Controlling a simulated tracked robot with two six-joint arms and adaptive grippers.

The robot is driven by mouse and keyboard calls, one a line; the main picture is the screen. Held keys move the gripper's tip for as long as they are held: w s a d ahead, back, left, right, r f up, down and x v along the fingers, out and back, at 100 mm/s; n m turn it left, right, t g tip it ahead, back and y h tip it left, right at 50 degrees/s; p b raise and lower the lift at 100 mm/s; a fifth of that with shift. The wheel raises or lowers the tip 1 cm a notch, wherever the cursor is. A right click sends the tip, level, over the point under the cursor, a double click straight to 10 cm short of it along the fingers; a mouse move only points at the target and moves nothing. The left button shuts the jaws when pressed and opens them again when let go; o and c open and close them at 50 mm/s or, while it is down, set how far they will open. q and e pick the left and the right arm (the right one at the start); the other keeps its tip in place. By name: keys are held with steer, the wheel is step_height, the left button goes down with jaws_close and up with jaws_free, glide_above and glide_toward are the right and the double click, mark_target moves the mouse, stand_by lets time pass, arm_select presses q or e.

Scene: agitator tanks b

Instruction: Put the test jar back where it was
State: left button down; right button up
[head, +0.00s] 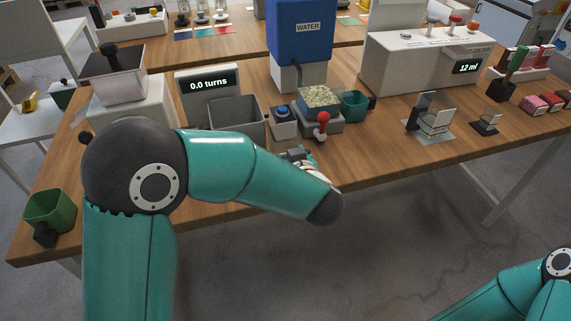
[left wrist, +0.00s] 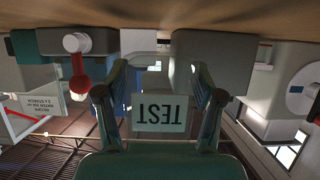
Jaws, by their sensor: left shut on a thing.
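My left gripper (left wrist: 160,85) is shut on the test jar (left wrist: 160,115), whose pale label reads TEST upside down in the left wrist view. The jar sits between the two fingers, and its outline beyond the label is hard to make out. In the head view the left gripper (head: 300,156) is near the front edge of the table, mostly hidden behind my forearm. I cannot make out the jar there, nor tell whether it touches the table. My right arm shows at the bottom right, but its gripper is out of view.
A red-knobbed lever (head: 322,120) stands just behind the left gripper, beside a tray of pale grains (head: 319,98). A grey bin (head: 237,118), a blue-button box (head: 283,121) and a teal cup (head: 353,105) are close by. Bare wood (head: 375,150) lies to the right.

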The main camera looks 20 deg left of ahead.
arm_select(q)
step_height(320, 180, down, 3)
steer(key=shift+r, duration=0.1)
steer(key=shift+c, duration=0.7)
jaws_free()
